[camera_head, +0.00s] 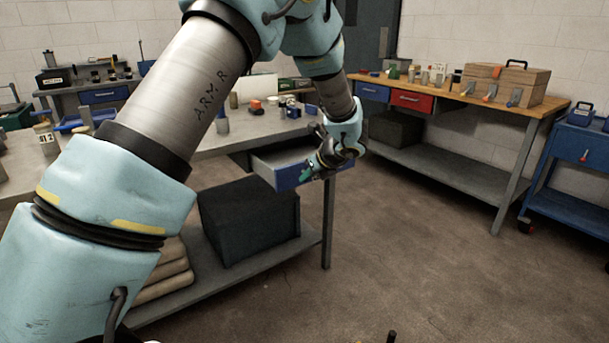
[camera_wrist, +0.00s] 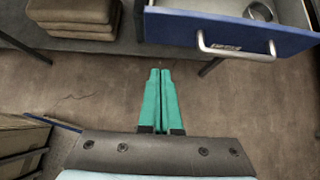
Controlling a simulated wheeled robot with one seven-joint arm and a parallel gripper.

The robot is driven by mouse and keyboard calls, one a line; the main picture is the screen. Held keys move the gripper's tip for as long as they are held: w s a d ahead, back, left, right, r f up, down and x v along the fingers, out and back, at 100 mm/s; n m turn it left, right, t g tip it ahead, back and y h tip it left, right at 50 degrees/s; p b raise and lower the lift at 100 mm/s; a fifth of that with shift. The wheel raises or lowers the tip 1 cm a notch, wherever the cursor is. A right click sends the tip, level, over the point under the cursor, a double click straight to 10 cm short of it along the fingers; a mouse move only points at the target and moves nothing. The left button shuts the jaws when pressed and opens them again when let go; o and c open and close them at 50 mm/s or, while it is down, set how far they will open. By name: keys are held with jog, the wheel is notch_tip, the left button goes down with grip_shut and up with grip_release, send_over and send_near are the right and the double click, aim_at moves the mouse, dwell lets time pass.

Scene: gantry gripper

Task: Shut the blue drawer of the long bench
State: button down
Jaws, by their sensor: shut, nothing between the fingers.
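A blue drawer (camera_head: 286,181) stands pulled out from under the grey-topped bench (camera_head: 215,143). In the wrist view, its blue front (camera_wrist: 285,38) is at the upper right, with a silver bar handle (camera_wrist: 236,50). My gripper (camera_head: 305,176) is in front of the drawer in the head view and hides part of its front. In the wrist view, my green fingers (camera_wrist: 158,72) are shut together and empty, below and left of the handle. They appear apart from the drawer. How far the drawer is out is hard to tell.
A round metal item (camera_wrist: 259,12) lies in the drawer. A dark bin (camera_head: 248,222) and stacked sacks (camera_head: 165,270) sit on the bench's lower shelf. A wood-topped bench (camera_head: 460,95) has shut blue and red drawers. A blue cart (camera_head: 580,150) stands right. Floor between is clear.

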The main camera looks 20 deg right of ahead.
aim_at(285, 182)
jog(key=shift+w+a+f+p, duration=0.35)
jog(key=shift+w+f, duration=0.4)
jog(key=shift+w, duration=0.7)
jog(key=shift+w+a+f+p, duration=0.2)
jog(key=shift+w+f+p, duration=0.45)
jog(key=shift+w, duration=0.75)
jog(key=shift+w+a+f+p, duration=0.3)
jog(key=shift+w+f, duration=0.6)
jog(key=shift+w, duration=0.55)
